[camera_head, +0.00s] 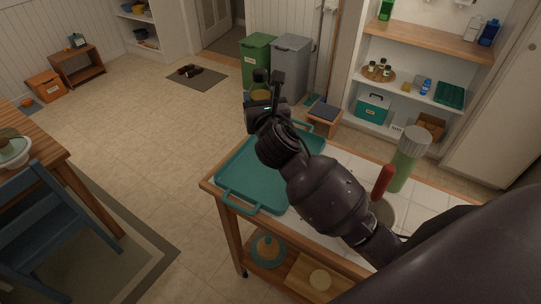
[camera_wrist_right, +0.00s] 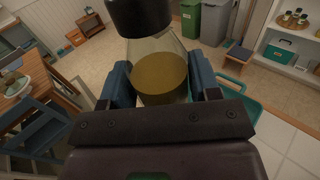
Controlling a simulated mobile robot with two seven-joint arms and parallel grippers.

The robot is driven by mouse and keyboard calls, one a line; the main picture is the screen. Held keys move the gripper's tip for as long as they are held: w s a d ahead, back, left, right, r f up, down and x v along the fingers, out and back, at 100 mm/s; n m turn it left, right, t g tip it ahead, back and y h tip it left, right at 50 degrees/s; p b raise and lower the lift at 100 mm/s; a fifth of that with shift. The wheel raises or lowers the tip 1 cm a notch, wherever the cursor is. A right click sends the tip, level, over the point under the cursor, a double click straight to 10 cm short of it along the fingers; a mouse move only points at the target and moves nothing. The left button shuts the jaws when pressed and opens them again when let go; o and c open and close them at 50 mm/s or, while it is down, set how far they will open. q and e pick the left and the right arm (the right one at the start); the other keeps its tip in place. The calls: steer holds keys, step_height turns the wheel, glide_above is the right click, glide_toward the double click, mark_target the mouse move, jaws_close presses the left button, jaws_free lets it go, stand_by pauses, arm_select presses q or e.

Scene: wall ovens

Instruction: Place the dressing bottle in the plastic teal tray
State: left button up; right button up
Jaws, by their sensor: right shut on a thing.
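The dressing bottle (camera_wrist_right: 161,78) is a clear bottle with yellow-brown dressing and a dark cap. It stands between the two fingers of my right gripper (camera_wrist_right: 160,84), which is shut on it. In the head view my right gripper (camera_head: 262,108) holds the bottle (camera_head: 261,93) up beyond the far left part of the tray, partly hiding it. The plastic teal tray (camera_head: 237,172) lies on the white-tiled cart top, with its right part hidden by my right arm. The tray looks empty where it shows. A corner of it appears in the wrist view (camera_wrist_right: 236,86). My left gripper is not in view.
A green bottle with a grey cap (camera_head: 408,158) and a red-handled thing (camera_head: 382,182) stand on the cart, right of my arm. Green (camera_head: 257,58) and grey (camera_head: 290,65) bins stand behind. A blue chair (camera_head: 45,225) is at the left.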

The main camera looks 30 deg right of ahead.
step_height(320, 180, down, 20)
steer(key=b, duration=0.6)
steer(key=shift+r, duration=0.2)
steer(key=shift+d, duration=0.1)
steer(key=shift+f, duration=0.1)
steer(key=o, duration=0.6)
steer(key=shift+f, duration=0.15)
steer(key=o, duration=0.4)
steer(key=shift+o, duration=0.2)
